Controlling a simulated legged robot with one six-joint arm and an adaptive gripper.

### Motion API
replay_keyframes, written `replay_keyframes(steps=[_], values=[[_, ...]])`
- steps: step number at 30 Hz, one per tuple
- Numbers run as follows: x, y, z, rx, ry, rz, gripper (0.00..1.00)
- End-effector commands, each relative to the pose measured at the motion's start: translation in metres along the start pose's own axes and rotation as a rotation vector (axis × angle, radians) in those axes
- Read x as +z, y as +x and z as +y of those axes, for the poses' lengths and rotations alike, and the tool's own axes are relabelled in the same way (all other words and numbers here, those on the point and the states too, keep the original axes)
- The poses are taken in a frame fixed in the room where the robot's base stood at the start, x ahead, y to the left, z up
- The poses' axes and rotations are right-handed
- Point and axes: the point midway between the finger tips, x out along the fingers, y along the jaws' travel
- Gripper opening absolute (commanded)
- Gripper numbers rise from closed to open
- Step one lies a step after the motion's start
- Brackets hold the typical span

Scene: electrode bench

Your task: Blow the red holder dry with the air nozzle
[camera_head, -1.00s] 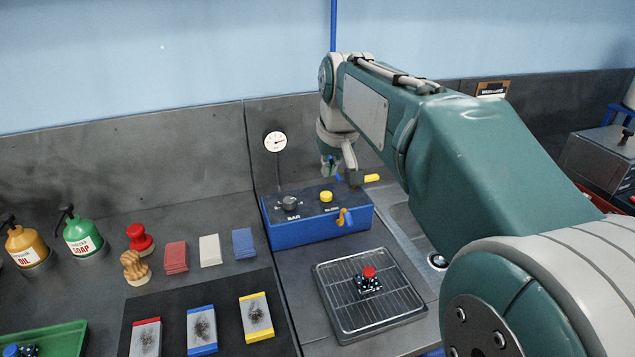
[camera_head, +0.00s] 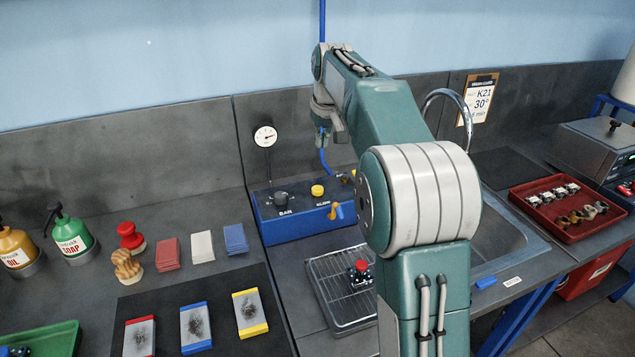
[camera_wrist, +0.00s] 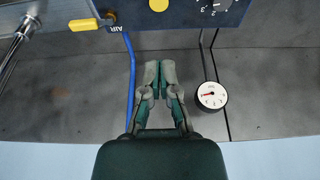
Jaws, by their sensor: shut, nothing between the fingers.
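The red holder (camera_head: 361,267) sits on the wire drying rack (camera_head: 333,307), partly beside my arm in the head view. My gripper (camera_wrist: 160,66) is shut and empty, in front of the back panel between the blue hose (camera_wrist: 131,85) and the gauge (camera_wrist: 211,95).
The sink (camera_head: 512,250) and tap lie right of my arm, with a red tray (camera_head: 545,225) of small parts beyond. Oil and soap bottles (camera_head: 72,237), stamps, colored blocks and a dark mat (camera_head: 270,290) with pads fill the left bench.

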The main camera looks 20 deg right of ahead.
Motion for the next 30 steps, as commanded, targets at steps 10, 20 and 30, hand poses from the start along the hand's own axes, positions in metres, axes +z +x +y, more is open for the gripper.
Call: replay_keyframes(steps=[10, 20, 30], values=[[0.001, 0.015, 0.0, -0.001, 0.0, -0.004, 0.0], [0.001, 0.076, -0.001, -0.001, 0.0, -0.004, 0.0], [0.009, 0.129, -0.001, 0.0, 0.0, -0.003, 0.0]])
